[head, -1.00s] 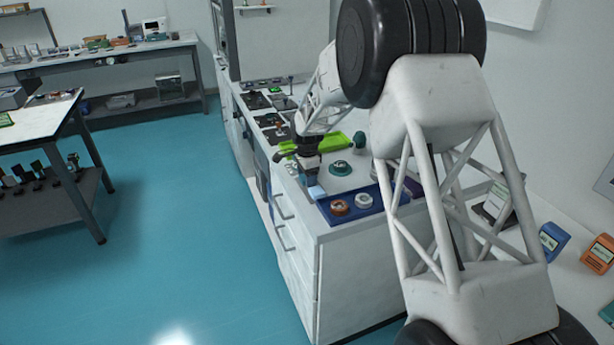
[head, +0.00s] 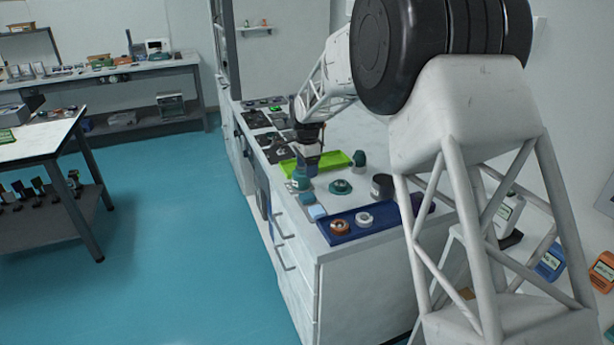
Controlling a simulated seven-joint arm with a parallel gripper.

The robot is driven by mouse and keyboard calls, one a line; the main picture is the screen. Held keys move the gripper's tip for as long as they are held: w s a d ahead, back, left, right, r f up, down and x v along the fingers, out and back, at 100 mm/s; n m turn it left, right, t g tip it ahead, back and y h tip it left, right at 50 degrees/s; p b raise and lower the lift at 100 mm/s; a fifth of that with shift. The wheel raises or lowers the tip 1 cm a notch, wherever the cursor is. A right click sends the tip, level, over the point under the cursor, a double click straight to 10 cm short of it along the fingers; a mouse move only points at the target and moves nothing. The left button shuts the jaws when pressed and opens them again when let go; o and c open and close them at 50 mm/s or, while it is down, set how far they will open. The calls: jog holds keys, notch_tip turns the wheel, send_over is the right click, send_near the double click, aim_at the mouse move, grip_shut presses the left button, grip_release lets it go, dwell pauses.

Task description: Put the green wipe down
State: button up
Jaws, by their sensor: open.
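The green wipe, a small flat teal-green square (head: 306,198), lies on the white bench top near its left edge, just behind a light blue square (head: 317,211). My gripper (head: 311,172) is open, pointing down above the bench, behind the green wipe and apart from it in the picture. It overlaps the lime green tray (head: 340,160) in the view. The fingers are small here, and I see nothing held between them.
A round teal item (head: 300,181) stands close by my gripper. A teal ring-shaped item (head: 340,187), a dark cylinder (head: 381,187) and a dark green item (head: 358,159) stand to the right. A blue tray (head: 346,234) with two rings lies in front.

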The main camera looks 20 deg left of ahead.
jog(key=shift+r, duration=0.45)
dwell(0.6)
jog(key=s+d+r+n, duration=0.1)
jog(key=s+d+r, duration=0.45)
jog(key=d, duration=0.55)
jog(key=s+d+r+n+t, duration=0.15)
jog(key=s+d+r, duration=0.35)
jog(key=d, duration=0.6)
jog(key=s+d+r+n, duration=0.1)
jog(key=s+d+r, duration=0.4)
jog(key=d, duration=0.6)
jog(key=s+d+r+n, duration=0.2)
jog(key=s+d+n, duration=0.1)
jog(key=s+d, duration=1.1)
jog(key=s+d+f+n, duration=0.1)
jog(key=s+d, duration=0.3)
jog(key=s, duration=0.5)
jog(key=s+d+f+n+t, duration=0.1)
jog(key=s+d+f, duration=0.2)
jog(key=s, duration=0.6)
jog(key=shift+s+d+f, duration=0.35)
jog(key=shift+s+f, duration=0.05)
jog(key=shift+f, duration=0.05)
